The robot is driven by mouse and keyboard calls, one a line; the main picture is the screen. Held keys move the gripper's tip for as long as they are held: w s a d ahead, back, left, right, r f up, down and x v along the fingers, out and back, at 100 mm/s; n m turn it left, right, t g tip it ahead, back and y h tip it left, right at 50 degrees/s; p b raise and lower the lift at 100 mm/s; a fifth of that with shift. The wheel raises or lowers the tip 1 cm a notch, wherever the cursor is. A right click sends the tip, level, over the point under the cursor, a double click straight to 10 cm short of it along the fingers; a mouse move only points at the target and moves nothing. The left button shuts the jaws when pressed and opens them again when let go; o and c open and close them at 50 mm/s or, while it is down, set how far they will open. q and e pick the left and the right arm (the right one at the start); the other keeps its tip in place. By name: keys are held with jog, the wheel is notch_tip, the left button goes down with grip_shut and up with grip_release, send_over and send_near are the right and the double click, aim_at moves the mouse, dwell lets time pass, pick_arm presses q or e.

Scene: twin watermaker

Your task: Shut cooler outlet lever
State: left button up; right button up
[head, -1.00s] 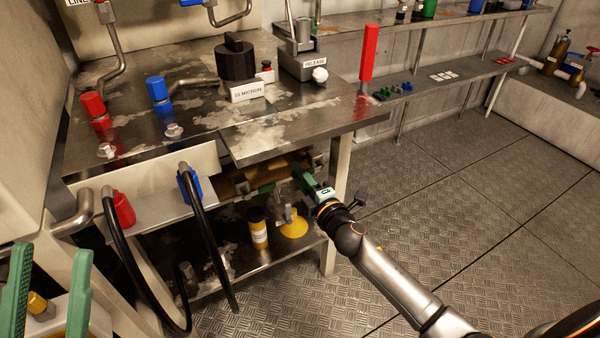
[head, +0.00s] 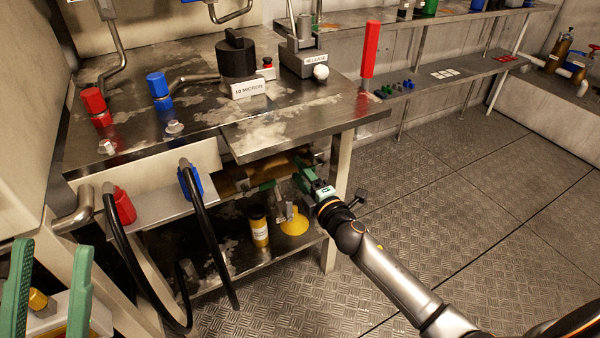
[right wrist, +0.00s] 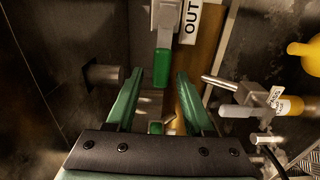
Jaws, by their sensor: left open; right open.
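In the right wrist view, a lever with a green grip (right wrist: 161,68) on a silver stem points down in the picture, beside a white label (right wrist: 189,20) reading "OUT". A brass cylinder (right wrist: 205,55) runs behind it. My right gripper (right wrist: 158,92) is open, its green fingers on either side of the lever's lower end. I cannot tell whether they touch it. In the head view my right gripper (head: 304,180) reaches under the tabletop at the brass cylinder (head: 238,178), where the lever is not clearly visible. My left gripper (head: 48,285) is open at the lower left, away from the bench.
The steel tabletop (head: 280,130) overhangs my right gripper. A yellow-labelled bottle (head: 259,228) and a yellow funnel-like piece (head: 294,222) stand on the lower shelf. Black hoses (head: 208,240) hang at the front left. The floor (head: 450,210) at the right is clear.

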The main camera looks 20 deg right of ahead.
jog(key=s+d+p, duration=0.1)
jog(key=s, duration=1.1)
jog(key=shift+s, duration=0.25)
